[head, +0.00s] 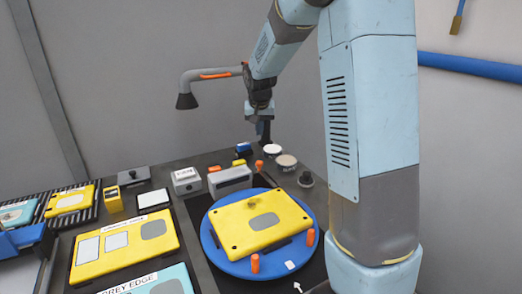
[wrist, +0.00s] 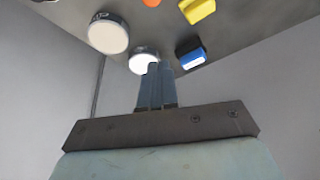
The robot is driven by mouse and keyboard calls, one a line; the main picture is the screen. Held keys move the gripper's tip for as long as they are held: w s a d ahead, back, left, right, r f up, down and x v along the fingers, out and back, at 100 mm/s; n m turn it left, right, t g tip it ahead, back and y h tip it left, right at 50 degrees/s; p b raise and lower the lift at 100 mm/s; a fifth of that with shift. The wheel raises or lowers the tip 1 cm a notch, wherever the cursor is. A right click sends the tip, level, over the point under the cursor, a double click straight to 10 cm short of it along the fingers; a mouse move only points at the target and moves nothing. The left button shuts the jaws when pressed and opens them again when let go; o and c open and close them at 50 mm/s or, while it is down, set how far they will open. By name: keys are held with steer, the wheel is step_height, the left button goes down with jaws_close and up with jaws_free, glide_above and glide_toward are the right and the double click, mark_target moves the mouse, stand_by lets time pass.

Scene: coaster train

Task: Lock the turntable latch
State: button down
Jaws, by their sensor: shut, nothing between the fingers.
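The blue turntable (head: 222,262) sits at the table's right front, with a yellow plate (head: 240,237) lying on it. Two orange pegs stand at its near edge, one in front (head: 255,262) and one at the right (head: 310,237). A grey block (head: 230,180) with an orange piece (head: 214,168) stands at its back edge. An orange knob (head: 258,165) stands just behind. I cannot tell which part is the latch. My gripper (head: 265,140) is shut and empty, above the table's back edge. In the wrist view its fingers (wrist: 154,66) overlap a white disc (wrist: 143,57).
A white round disc (head: 271,149) and a tan-topped one (head: 286,160) stand at the back right. A blue block (head: 243,147) is beside them. A grey lamp-like arm (head: 190,85) hangs behind. Yellow (head: 120,250) and teal panels (head: 160,283) fill the left.

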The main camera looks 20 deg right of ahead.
steer(key=x, duration=1)
steer(key=shift+a, duration=0.1)
steer(key=shift+s+a, duration=0.25)
steer(key=shift+s, duration=0.8)
steer(key=shift+s+a+f, duration=0.1)
steer(key=shift+s+a, duration=0.05)
steer(key=shift+s, duration=0.25)
steer(key=shift+s+a+f, duration=0.1)
steer(key=shift+s+f, duration=0.05)
steer(key=shift+s, duration=0.25)
steer(key=shift+s, duration=0.1)
steer(key=shift+s+d, duration=0.15)
steer(key=shift+s, duration=0.65)
steer(key=shift+s+d, duration=0.2)
steer(key=shift+s, duration=0.6)
